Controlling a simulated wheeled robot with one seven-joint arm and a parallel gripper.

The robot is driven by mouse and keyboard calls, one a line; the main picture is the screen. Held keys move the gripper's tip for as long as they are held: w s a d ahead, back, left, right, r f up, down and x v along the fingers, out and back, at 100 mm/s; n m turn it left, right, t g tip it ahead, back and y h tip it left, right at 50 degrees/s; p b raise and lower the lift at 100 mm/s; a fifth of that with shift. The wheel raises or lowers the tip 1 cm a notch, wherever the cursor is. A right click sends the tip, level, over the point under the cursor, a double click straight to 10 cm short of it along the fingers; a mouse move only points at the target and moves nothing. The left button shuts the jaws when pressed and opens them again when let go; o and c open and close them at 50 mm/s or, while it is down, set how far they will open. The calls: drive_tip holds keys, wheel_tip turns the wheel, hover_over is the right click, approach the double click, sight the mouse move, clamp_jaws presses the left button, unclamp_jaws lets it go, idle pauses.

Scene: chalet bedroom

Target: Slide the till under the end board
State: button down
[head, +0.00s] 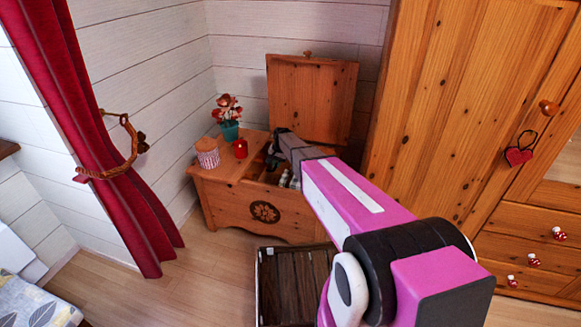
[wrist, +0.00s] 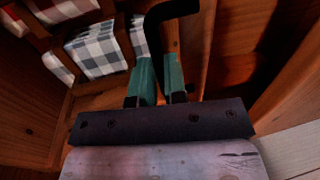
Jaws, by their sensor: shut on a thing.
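The wooden chest (head: 285,215) stands in the back corner with its lid (head: 312,95) raised. Its end board (head: 216,184) is the flat left part of the top. My gripper (head: 273,158) reaches down into the opening, just right of the end board. Grey-and-white checked cloth (wrist: 95,52) lies just left of the fingers. The exact grip and most of the till are hidden in the head view.
On the end board stand a flower pot (head: 230,131), a red candle (head: 240,149) and a striped jar (head: 208,153). A wardrobe (head: 450,110) stands right of the chest. An open dark box (head: 262,290) sits on the floor in front. A red curtain (head: 120,170) hangs left.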

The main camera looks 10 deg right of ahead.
drive_tip(key=w+a, duration=0.1)
drive_tip(key=a, duration=0.1)
drive_tip(key=w+a, duration=0.1)
drive_tip(key=a, duration=0.2)
drive_tip(key=w+a, duration=0.1)
drive_tip(key=a, duration=0.1)
drive_tip(key=shift+a, duration=0.15)
drive_tip(key=shift+w+a, duration=0.1)
drive_tip(key=c, duration=1.2)
unclamp_jaws()
drive_tip(key=shift+o, duration=0.2)
wheel_tip(320, 180, up, 11)
drive_tip(key=d, duration=0.2)
drive_tip(key=shift+s+f, duration=0.15)
drive_tip(key=shift+s, duration=0.25)
